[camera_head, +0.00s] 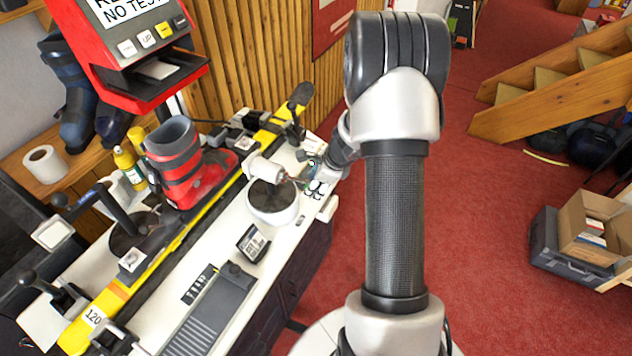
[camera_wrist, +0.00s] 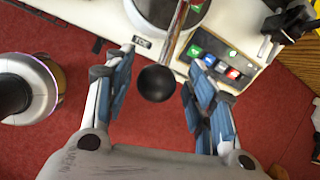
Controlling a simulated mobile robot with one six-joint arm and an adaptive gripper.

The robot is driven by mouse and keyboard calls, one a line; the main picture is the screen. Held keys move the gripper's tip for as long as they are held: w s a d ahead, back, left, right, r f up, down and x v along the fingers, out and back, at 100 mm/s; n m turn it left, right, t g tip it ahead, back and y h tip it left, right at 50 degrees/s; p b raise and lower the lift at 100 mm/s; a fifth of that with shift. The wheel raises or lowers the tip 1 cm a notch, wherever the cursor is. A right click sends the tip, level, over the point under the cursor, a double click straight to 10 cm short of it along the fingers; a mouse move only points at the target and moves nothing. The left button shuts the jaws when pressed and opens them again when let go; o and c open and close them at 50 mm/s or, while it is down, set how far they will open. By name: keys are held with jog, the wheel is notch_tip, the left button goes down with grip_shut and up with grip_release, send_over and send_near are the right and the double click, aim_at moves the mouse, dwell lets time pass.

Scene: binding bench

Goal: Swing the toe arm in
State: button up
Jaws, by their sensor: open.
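The toe arm shows in the wrist view as a thin metal rod (camera_wrist: 179,36) ending in a black ball knob (camera_wrist: 156,84). My gripper (camera_wrist: 160,70) is open, with a blue-padded finger on each side of the knob. Gaps show between the knob and both fingers, so it is not gripped. In the head view, my gripper (camera_head: 313,183) is at the bench's right edge, beside a white cylinder (camera_head: 263,171) above a round white base with a dark top (camera_head: 273,207). The rod is small there and partly hidden by my gripper.
A red ski boot (camera_head: 187,172) stands on a yellow-and-black ski (camera_head: 110,298) clamped along the bench. A button panel (camera_wrist: 228,68) lies right of the knob. A small display (camera_head: 253,243) sits on the bench. Red carpet (camera_head: 490,230) is open to the right.

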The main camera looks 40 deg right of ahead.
jog(key=shift+r, duration=0.1)
jog(key=v, duration=1.2)
